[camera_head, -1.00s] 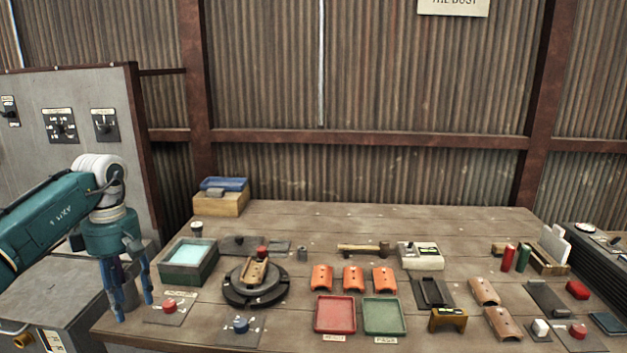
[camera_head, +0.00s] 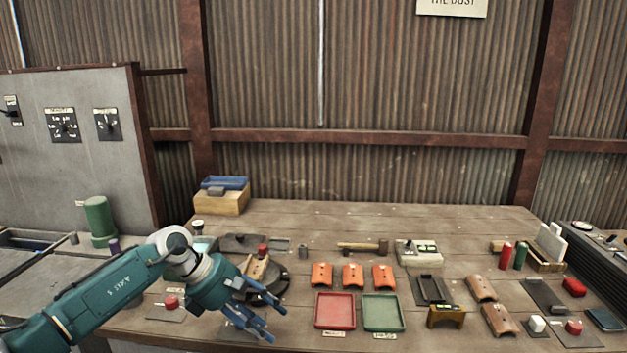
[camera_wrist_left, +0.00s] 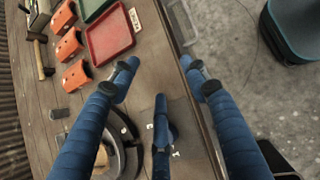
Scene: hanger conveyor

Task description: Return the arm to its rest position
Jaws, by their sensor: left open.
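My left gripper (camera_head: 262,322) is open and empty above the front left part of the wooden workbench (camera_head: 400,212). In the left wrist view its blue fingers (camera_wrist_left: 160,115) are spread with nothing between them. In the head view the gripper and its teal arm partly cover the round turntable (camera_head: 278,284), which carries a tan block (camera_head: 257,268). The blue button seen earlier is hidden behind the gripper. My right gripper is not in view.
A red tray (camera_head: 335,312) and a green tray (camera_head: 383,312) lie right of the gripper, with several orange pieces (camera_head: 353,276) behind them. A red button (camera_head: 171,302) lies beside the arm. The back middle of the bench is clear.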

